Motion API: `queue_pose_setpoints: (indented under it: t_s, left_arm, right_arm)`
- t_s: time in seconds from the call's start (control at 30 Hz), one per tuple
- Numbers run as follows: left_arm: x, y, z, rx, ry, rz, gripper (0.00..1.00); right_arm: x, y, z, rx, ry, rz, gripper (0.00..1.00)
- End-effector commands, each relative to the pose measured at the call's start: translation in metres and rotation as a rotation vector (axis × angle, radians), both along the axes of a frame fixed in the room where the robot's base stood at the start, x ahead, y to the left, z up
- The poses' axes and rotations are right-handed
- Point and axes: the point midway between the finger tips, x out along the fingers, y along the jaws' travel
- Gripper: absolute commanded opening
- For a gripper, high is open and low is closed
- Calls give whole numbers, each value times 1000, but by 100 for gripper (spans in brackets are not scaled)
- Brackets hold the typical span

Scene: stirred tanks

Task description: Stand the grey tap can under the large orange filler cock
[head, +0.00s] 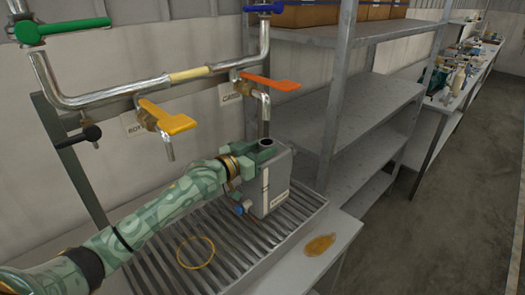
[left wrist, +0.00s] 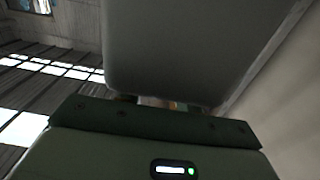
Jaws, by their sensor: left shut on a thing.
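The grey tap can (head: 277,187) is upright, with a dark open neck (head: 266,146) on top and a small blue tap (head: 242,207) low on its left. My left gripper (head: 235,172) is shut on its upper left side; the fingertips are mostly hidden. The orange filler cock (head: 268,82) is on the wall pipe, and its bent steel spout (head: 264,118) ends just above the can's neck. I cannot tell whether the can's base touches the grating. In the left wrist view the can (left wrist: 190,50) fills the upper middle. My right gripper is not in view.
A slatted drip grating (head: 160,270) lies below, with a yellow ring (head: 196,252) on it. A yellow-handled cock (head: 167,117) hangs to the left. A yellow spill (head: 319,244) is on the bench edge. Metal shelving (head: 345,120) stands close on the right.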

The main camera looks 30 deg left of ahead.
Motion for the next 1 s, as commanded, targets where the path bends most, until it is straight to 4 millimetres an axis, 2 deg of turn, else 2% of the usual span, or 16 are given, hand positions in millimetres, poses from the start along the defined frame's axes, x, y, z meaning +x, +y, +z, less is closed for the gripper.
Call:
queue_pose_setpoints:
  t_s: [0.27, 0.3, 0.33, 0.37, 0.7, 0.87, 1.0]
  left_arm:
    - [0, 0, -1, 0, -2, 0, 0]
    - [0, 0, -1, 1, 0, 0, 46]
    - [0, 0, -1, 1, 0, 0, 54]
    - [0, 0, -1, 0, 0, 0, 57]
    - [-2, 1, 3, 0, 0, 0, 57]
    - [-29, 10, 2, 2, 3, -1, 57]
    - [-62, 21, 3, 3, 3, -2, 57]
  right_arm:
    - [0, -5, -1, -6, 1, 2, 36]
    - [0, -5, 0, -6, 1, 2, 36]
    - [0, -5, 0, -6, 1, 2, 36]
    - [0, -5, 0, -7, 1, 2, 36]
    - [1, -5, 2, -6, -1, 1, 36]
    - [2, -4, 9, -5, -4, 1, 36]
    - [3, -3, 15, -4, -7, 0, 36]
